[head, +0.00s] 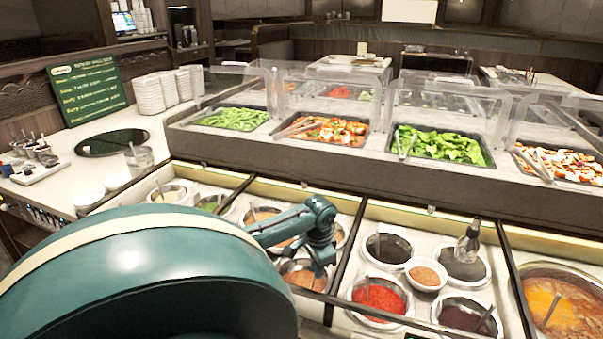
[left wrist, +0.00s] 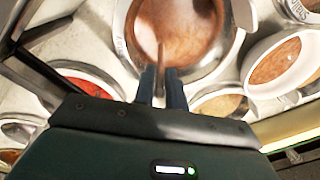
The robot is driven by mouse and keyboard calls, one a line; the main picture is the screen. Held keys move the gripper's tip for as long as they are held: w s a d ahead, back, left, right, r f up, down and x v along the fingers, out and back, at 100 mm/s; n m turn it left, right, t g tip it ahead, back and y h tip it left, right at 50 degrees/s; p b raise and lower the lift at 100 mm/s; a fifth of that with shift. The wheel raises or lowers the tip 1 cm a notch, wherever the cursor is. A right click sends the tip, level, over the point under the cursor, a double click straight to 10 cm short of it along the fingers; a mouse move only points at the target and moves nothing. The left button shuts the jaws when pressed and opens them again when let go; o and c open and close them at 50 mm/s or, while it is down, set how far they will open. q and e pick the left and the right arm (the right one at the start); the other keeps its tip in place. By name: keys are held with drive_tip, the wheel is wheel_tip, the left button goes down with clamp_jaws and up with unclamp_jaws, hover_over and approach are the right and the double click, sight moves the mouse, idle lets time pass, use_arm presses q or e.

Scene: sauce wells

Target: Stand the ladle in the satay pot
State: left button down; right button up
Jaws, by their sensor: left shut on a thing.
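My left gripper (head: 318,268) is over a round pot of brown sauce (head: 298,277) in the sauce counter. In the left wrist view, its two fingers (left wrist: 161,76) are shut on the thin ladle handle (left wrist: 161,54). The handle shows in front of a metal-rimmed pot of brown sauce (left wrist: 185,25), which looks like the satay pot. I cannot tell whether the ladle's lower end is in the sauce or above it. In the head view the ladle is hard to make out. My right gripper is not in view.
A red sauce pot (head: 379,296), dark sauce pots (head: 390,246) and a small bowl (head: 426,275) are to the right. A raised salad bar with clear guards (head: 440,118) runs behind. My arm hides the counter's left front.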

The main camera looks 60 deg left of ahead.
use_arm(q)
drive_tip(key=c, duration=1.4)
unclamp_jaws()
drive_tip(key=shift+o, duration=0.5)
drive_tip(key=o, duration=0.6)
